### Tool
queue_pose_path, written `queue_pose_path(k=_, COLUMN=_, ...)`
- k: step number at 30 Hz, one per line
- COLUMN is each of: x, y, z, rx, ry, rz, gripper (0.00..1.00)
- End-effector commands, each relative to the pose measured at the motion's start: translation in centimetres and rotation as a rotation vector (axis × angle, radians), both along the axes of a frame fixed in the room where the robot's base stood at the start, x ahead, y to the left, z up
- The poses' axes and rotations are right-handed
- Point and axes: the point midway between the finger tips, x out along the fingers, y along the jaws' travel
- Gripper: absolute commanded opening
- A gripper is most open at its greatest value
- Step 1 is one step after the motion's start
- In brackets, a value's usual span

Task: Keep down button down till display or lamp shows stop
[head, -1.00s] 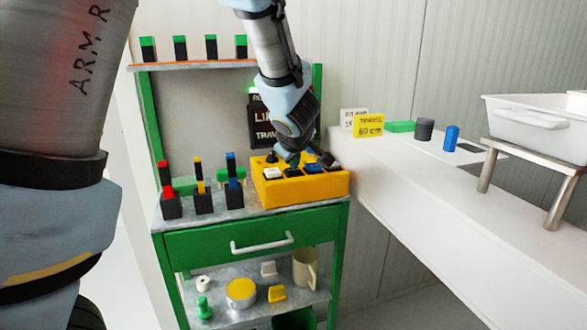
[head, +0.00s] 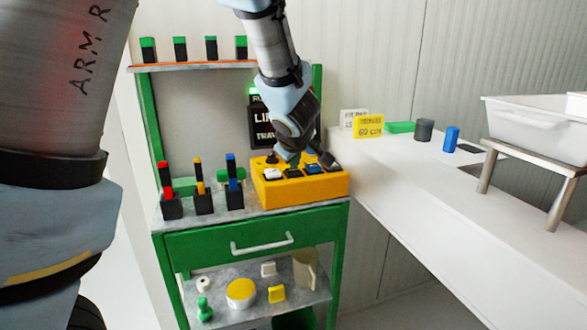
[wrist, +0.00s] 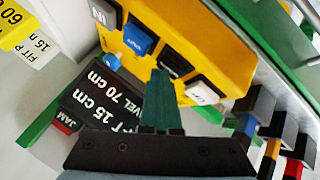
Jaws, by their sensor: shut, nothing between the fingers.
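The yellow control box (head: 335,187) sits on the bench's right end. It carries a white button (head: 273,174), a black button (head: 294,173), a blue button (head: 314,169) and a grey one, marked IN in the wrist view (wrist: 101,13). The black button (wrist: 175,63) has a label I cannot read surely. My gripper (head: 293,160) is shut and empty, its green tips (wrist: 158,82) at the black button; I cannot tell whether it is pressed. The dark display (head: 262,118) stands behind, partly hidden by my arm. In the wrist view it reads 15 cm and travel 70 cm.
A red JAM lamp (wrist: 66,124) is beside the display. Upright switch-like posts (head: 203,200) stand left of the box. A white counter (head: 420,185) with signs and small parts lies to the right. A green drawer (head: 210,247) is below.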

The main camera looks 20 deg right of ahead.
Motion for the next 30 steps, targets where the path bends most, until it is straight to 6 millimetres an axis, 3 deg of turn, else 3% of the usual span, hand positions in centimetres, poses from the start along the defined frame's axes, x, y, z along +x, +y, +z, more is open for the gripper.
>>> queue_pose_path(k=9, x=0.0, y=0.1, z=1.7, rx=0.001, ry=0.000, rz=0.001, gripper=0.00)
queue_pose_path(k=22, x=0.0, y=0.0, z=1.9, rx=0.000, ry=0.000, rz=0.000, gripper=0.00)
queue_pose_path(k=30, x=0.0, y=0.0, z=4.3, rx=0.000, ry=0.000, rz=0.000, gripper=0.00)
